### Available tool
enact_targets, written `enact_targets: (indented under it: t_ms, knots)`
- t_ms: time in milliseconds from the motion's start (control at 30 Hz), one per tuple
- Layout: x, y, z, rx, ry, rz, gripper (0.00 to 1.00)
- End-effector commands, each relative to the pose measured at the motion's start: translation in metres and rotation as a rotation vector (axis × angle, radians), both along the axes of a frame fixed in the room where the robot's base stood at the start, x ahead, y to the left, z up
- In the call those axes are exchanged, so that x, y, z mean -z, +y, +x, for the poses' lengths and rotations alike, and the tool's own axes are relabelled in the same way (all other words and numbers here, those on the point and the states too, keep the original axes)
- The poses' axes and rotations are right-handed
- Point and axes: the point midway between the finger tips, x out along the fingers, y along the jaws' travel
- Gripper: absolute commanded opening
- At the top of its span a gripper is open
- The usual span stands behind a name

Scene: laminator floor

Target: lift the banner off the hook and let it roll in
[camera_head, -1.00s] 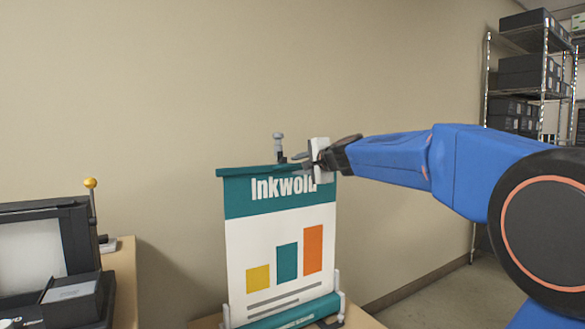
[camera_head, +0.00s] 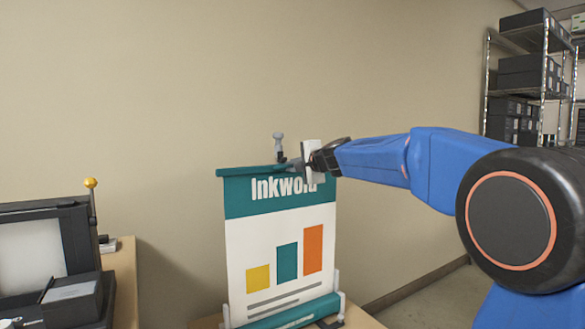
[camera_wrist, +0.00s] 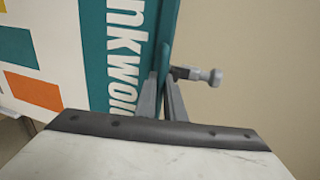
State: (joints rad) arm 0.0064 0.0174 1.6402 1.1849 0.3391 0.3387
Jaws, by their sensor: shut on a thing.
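The banner (camera_head: 275,235) has a teal top with "Inkwold" lettering and a white body with yellow, teal and orange bars. It is drawn up from a roller base (camera_head: 290,312) at the bottom. Its teal top rail (camera_head: 245,171) lies level in front of the grey hook post (camera_head: 279,143). My gripper (camera_head: 285,169) is shut on the rail near its middle, coming from the right. In the wrist view, the fingers (camera_wrist: 162,88) straddle the rail's edge beside the hook (camera_wrist: 205,75). Whether the rail still touches the hook is hidden.
A black machine (camera_head: 45,250) with a yellow-knobbed lever (camera_head: 91,184) stands on a wooden table (camera_head: 124,280) at left. A wire shelf (camera_head: 520,85) with dark boxes is at back right. The wall behind is bare, with free air above the banner.

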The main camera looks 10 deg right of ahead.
Motion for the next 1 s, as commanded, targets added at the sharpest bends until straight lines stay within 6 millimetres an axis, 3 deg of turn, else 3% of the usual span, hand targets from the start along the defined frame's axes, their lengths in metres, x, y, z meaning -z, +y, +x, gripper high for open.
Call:
enact_targets:
  t_ms: [400, 767, 867, 1000]
  knots:
    - [-0.041, 0.001, 0.000, -0.001, -0.003, -0.001, 0.00]
    - [-0.048, 0.000, 0.000, 0.001, -0.006, 0.002, 0.00]
    - [-0.048, 0.000, 0.000, 0.002, -0.007, 0.001, 0.26]
    - [-0.047, 0.000, -0.001, 0.001, -0.005, 0.000, 0.28]
